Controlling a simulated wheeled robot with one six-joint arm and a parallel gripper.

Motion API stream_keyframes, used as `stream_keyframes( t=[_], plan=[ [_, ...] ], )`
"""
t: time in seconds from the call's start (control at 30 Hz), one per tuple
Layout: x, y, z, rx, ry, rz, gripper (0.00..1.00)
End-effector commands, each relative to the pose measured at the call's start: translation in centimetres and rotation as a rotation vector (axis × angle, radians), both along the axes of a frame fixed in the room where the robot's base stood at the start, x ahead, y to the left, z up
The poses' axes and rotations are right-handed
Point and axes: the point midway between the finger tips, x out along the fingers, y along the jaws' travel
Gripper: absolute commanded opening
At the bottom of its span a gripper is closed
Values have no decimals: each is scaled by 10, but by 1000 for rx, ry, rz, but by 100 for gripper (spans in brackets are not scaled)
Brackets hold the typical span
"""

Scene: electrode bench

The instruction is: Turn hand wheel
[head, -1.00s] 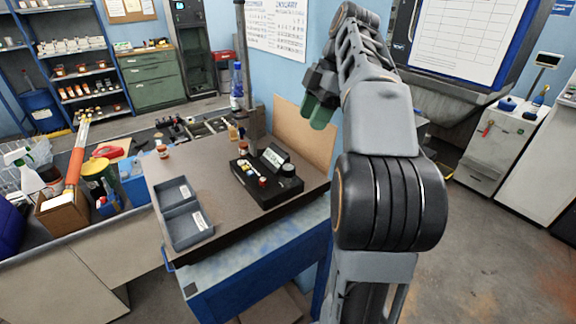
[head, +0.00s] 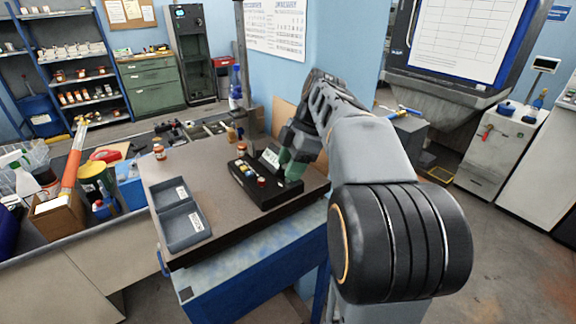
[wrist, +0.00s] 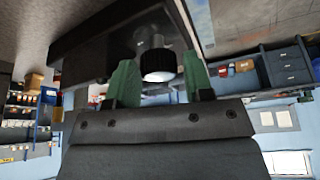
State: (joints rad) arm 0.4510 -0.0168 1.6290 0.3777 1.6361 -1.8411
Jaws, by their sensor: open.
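The hand wheel (wrist: 157,60) is a dark ribbed knob with a pale round end face, fixed to the black control box (head: 262,194) on the bench. In the wrist view it stands between the two green fingers of my gripper (wrist: 159,66), which are open, with a visible gap on each side. In the head view my gripper (head: 292,168) is low over the right end of the box and hides the wheel. The box also carries a small tilted label plate (head: 270,157) and several coloured buttons.
A grey two-compartment tray (head: 180,220) lies on the bench top (head: 215,165), left of the box. A small brown bottle (head: 159,152) stands at the back left. A brown board rises behind the box. The bench top between tray and box is clear.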

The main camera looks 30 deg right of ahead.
Motion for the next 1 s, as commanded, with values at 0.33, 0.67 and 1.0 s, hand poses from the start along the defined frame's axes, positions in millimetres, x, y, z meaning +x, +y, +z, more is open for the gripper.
stream_keyframes(
  t=[0.33, 0.67, 1.0],
  plan=[
    [0, 0, 0, 0, 0, 0, 39],
    [0, 5, 0, 1, 1, 0, 13],
    [0, -1, 0, -1, 0, -15, 13]
  ],
)
